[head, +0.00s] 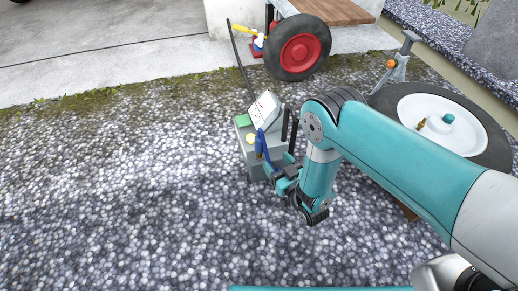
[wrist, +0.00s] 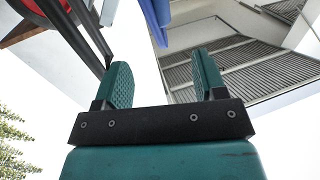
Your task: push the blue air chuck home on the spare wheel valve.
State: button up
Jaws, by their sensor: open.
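The blue air chuck (head: 260,145) stands upright at the front of a small grey box on the gravel. A blue part, likely the chuck, shows beyond my fingertips at the top of the wrist view (wrist: 184,11). My gripper (head: 268,171) is low beside the box, close to the chuck. In the wrist view my gripper (wrist: 162,78) is open, with nothing between its two teal fingers. I cannot tell whether a finger touches the chuck. The spare wheel (head: 488,150) lies at the right with a white rim. A small brass-coloured piece on it, likely the valve (head: 421,124), stands clear.
The grey box (head: 241,137) carries a white panel, a green piece and black upright parts. A metal stand (head: 402,62) rises behind the spare wheel. A red-hubbed wheel (head: 299,50) stands at the back. The gravel at the left is clear.

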aim_at(257, 137)
jog(key=b+x, duration=0.1)
jog(key=x, duration=0.2)
jog(key=b+x, duration=0.2)
jog(key=x, duration=0.2)
jog(key=shift+f, duration=0.25)
jog(key=shift+w+a+r+b, duration=0.1)
jog(key=shift+w+a+b, duration=0.2)
jog(key=shift+w+b, duration=0.2)
jog(key=b+x, duration=0.2)
jog(key=x, duration=0.1)
jog(key=b+x, duration=0.1)
jog(key=b, duration=0.1)
jog(key=shift+w+a+f, duration=0.15)
jog(key=shift+w+f, duration=0.15)
jog(key=shift+f, duration=0.05)
jog(key=shift+w+a+r, duration=0.1)
jog(key=shift+w+r, duration=0.05)
jog(key=shift+w, duration=0.15)
jog(key=c, duration=1.1)
